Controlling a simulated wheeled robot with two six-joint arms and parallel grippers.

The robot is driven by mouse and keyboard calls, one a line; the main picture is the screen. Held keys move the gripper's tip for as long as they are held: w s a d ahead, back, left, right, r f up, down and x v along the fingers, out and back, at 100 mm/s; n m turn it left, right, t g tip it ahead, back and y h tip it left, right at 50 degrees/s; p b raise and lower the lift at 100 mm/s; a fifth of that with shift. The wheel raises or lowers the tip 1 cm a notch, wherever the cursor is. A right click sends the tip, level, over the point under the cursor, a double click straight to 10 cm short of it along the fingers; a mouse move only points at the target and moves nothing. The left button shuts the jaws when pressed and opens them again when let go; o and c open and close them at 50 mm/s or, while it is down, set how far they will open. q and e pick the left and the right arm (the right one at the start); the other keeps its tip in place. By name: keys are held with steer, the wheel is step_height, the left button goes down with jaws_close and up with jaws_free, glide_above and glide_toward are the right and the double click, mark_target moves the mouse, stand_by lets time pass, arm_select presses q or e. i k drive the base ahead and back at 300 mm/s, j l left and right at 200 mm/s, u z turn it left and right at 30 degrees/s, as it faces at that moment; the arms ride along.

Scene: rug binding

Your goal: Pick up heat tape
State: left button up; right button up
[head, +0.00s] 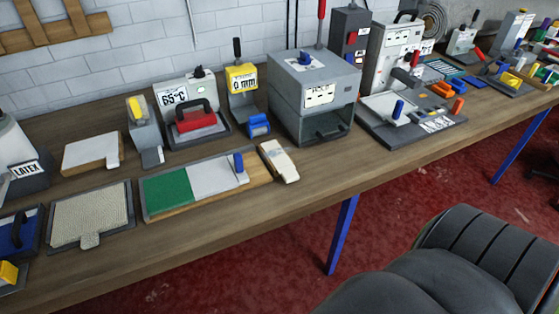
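No item in the head view carries a readable heat tape label, so I cannot tell for sure which one is the heat tape. A small cream piece (279,161) lies at the right end of a board with a green and grey top (200,185), near the table's front edge. A blue roll-like item (258,125) sits at the foot of a yellow-faced stand (242,80). Neither of my grippers is in view.
A grey box machine (314,95) stands right of the yellow stand. A 65°C unit (190,98) holds a red-based, black-handled tool (196,121). A beige textured pad (92,214) lies left. A black padded chair (450,265) stands before the table (210,233). The front strip is clear.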

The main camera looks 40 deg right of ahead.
mark_target(273, 151)
steer(key=l+u, duration=0.3)
steer(key=l, duration=1.25)
